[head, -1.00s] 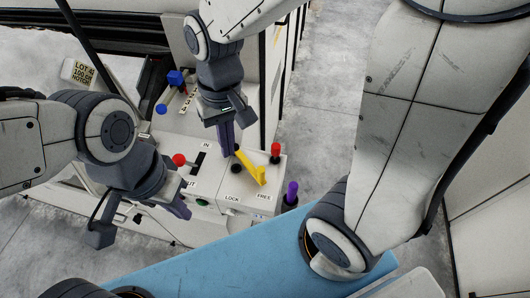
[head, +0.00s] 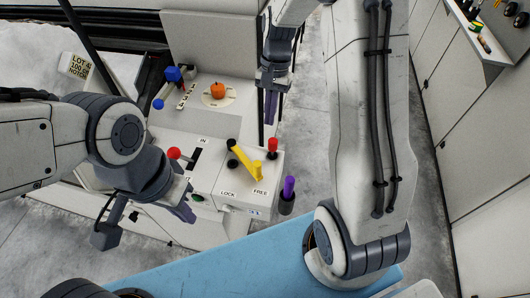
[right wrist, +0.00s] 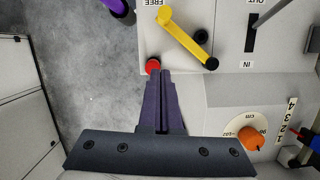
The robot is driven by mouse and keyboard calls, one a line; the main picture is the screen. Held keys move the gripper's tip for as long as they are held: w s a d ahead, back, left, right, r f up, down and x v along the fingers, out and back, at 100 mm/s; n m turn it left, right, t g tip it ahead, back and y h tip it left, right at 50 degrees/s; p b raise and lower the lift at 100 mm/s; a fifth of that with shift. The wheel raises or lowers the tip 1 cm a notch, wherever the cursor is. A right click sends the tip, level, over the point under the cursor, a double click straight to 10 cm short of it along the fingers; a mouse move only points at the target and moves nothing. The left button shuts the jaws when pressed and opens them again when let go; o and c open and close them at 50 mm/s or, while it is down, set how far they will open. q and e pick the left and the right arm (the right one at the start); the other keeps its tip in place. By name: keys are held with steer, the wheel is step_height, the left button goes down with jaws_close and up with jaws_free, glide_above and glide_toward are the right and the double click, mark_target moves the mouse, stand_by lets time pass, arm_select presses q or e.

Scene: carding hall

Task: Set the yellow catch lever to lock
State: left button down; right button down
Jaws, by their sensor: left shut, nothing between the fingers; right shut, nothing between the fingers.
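The yellow catch lever (head: 246,163) sits on the light grey control box (head: 218,186), slanting so that its near end lies by the FREE label (head: 260,191), away from the LOCK label (head: 228,193). The lever also shows in the right wrist view (right wrist: 184,37), with its raised end by FREE. My right gripper (head: 270,118) is shut and empty, behind and right of the lever, apart from it. In the right wrist view its fingertips (right wrist: 162,72) are near the red knob. My left gripper (head: 186,212) is shut and empty at the box's left front side.
A red knob (head: 272,146) stands right of the lever, and another red knob (head: 174,154) stands left by the IN slot. An orange dial knob (head: 217,90) and a blue knob (head: 173,74) are behind. A purple-topped post (head: 289,187) stands at the right. Floor beyond is clear.

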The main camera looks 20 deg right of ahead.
steer(key=p+x, duration=0.1)
steer(key=x, duration=0.8)
steer(key=shift+s+f, duration=0.15)
steer(key=shift+f, duration=0.05)
steer(key=shift+s+a+p, duration=0.75)
steer(key=shift+s+a, duration=0.35)
steer(key=shift+s, duration=0.1)
steer(key=shift+s+a+f, duration=0.2)
steer(key=shift+s+a, duration=0.05)
steer(key=shift+s, duration=0.05)
